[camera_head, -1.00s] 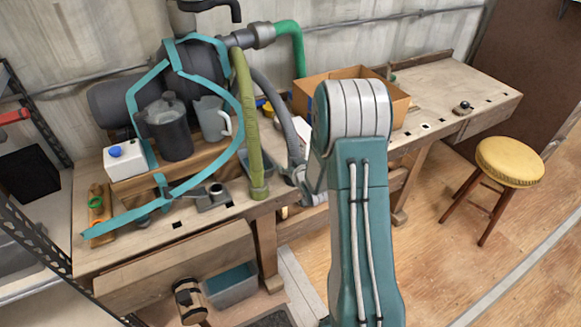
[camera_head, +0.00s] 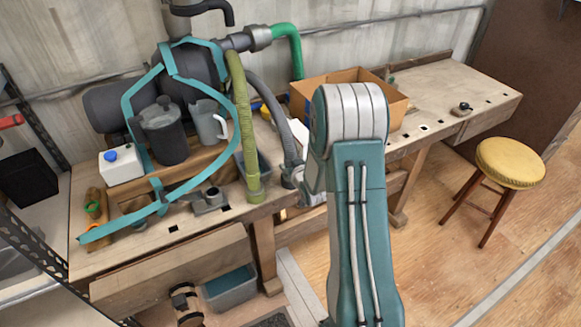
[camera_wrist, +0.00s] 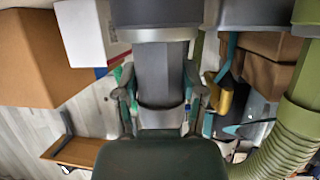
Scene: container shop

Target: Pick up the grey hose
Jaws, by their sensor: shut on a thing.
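The grey hose (camera_head: 284,130) hangs in a curve from the machine at the back of the workbench, to the right of the green ribbed hose (camera_head: 243,125). In the wrist view the grey hose (camera_wrist: 161,70) runs between my fingers. My gripper (camera_wrist: 160,100) is shut on it, with one finger against each side. In the head view my gripper is at the hose's lower end near the bench's front edge, and my arm partly hides it. The green hose (camera_wrist: 285,140) also shows at the right of the wrist view, apart from my fingers.
A cardboard box (camera_head: 335,85) stands right of the hose on the workbench (camera_head: 450,85). A dark jug (camera_head: 165,135), a grey pitcher (camera_head: 208,122) and a white bottle (camera_head: 120,167) stand left. A yellow stool (camera_head: 510,162) stands on open floor at the right.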

